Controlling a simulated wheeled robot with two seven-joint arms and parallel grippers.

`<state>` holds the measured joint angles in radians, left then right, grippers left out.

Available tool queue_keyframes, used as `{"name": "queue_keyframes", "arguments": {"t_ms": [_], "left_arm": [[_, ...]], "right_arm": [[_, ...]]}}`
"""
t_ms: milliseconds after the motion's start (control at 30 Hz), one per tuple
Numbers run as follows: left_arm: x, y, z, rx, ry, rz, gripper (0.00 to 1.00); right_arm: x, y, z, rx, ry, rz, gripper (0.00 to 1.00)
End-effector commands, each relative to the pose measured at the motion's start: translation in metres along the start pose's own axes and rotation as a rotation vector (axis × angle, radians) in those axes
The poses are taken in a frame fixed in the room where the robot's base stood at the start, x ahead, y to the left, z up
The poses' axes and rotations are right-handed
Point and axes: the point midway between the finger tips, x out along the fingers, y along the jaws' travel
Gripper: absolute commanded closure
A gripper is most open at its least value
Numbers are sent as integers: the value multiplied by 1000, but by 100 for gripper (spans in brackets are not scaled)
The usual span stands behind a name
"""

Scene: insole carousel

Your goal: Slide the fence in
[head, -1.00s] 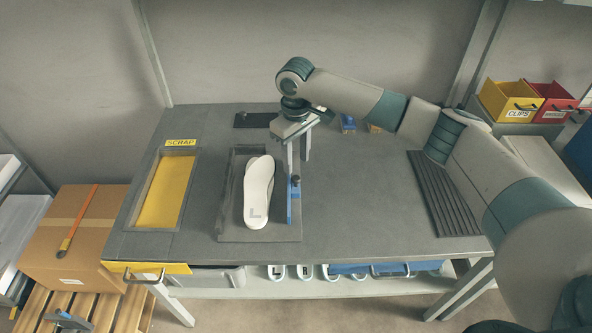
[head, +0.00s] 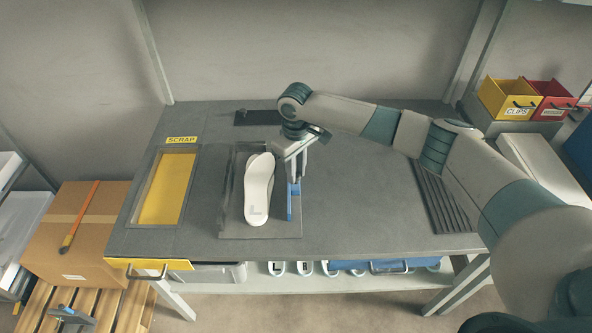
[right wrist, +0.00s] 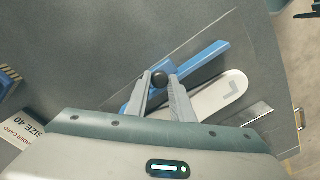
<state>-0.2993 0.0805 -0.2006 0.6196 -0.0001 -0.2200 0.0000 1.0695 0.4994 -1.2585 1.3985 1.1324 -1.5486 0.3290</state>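The fence is a blue bar (head: 294,205) standing along the right side of a grey tray (head: 228,205) on the bench. It also shows in the right wrist view (right wrist: 207,58), with a round black knob (right wrist: 159,78). A white insole marked L (head: 258,188) lies in the tray to the left of the fence, and a gap shows between them. My right gripper (right wrist: 160,77) is at the knob, one finger on each side. Its fingers look parted, with slight gaps beside the knob. My left gripper is not in view.
A yellow-bottomed SCRAP recess (head: 162,190) is left of the tray. A ribbed dark mat (head: 447,195) lies at the right. The bench between tray and mat is clear.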

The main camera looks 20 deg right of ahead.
Motion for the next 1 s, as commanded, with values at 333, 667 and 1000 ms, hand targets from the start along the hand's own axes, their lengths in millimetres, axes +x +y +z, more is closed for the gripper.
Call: {"name": "queue_keyframes", "arguments": {"t_ms": [333,667,1000], "left_arm": [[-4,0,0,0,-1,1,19],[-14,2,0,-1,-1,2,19],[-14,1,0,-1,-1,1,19]], "right_arm": [[-2,-10,-10,-1,1,-2,100],[-2,-47,-47,0,2,-3,100],[-1,-54,-54,-1,5,-2,100]]}}
